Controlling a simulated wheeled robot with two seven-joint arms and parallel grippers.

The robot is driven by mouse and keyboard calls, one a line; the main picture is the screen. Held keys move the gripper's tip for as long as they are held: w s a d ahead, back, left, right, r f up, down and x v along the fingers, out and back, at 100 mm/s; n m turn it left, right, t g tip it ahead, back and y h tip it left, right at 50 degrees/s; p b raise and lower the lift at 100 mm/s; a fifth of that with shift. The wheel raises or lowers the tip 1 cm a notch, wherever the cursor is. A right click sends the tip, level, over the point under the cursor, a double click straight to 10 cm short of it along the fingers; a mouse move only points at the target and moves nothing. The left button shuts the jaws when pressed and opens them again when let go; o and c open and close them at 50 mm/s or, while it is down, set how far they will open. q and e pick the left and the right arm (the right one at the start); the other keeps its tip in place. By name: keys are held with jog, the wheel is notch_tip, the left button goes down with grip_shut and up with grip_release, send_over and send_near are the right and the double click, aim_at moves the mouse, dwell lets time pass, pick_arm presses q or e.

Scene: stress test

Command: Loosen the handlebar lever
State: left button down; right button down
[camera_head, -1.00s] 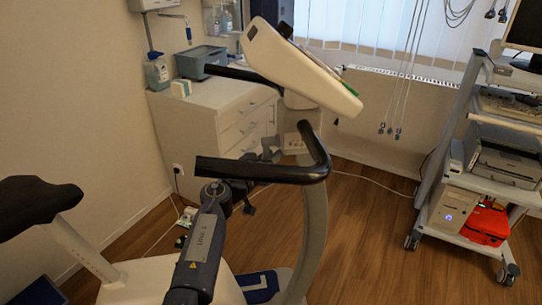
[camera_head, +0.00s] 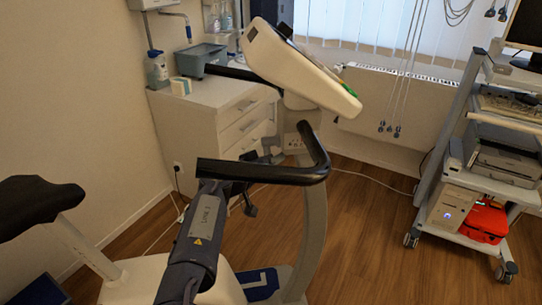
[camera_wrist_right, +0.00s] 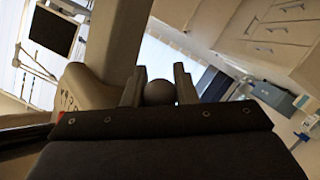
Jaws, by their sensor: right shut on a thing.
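The exercise bike's black handlebar (camera_head: 275,173) crosses the middle of the head view, above the pale column (camera_head: 314,225). My right arm reaches up from the bottom and passes behind the handlebar. My right gripper (camera_head: 252,157) shows small and dark beside the column, partly hidden by the bar. The rest of the lever is hard to make out. My left gripper is out of view.
The bike's console (camera_head: 300,75) overhangs the column. The black saddle (camera_head: 38,203) is at left. A white drawer cabinet (camera_head: 215,115) stands behind, and a wheeled equipment cart (camera_head: 465,165) at right. Wooden floor (camera_head: 390,240) is open between bike and cart.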

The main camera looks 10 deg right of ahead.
jog(key=shift+s+r+n+g+y+p, duration=0.2)
jog(key=shift+s+n+g+p, duration=0.25)
jog(key=shift+g+p, duration=0.15)
jog(key=shift+s+r+n+g+y+p, duration=0.1)
jog(key=shift+s+n+g+y+p, duration=0.15)
jog(key=shift+n+g+p, duration=0.25)
jog(key=shift+s, duration=0.1)
jog(key=c, duration=1.2)
grip_release()
jog(key=shift+o, duration=0.2)
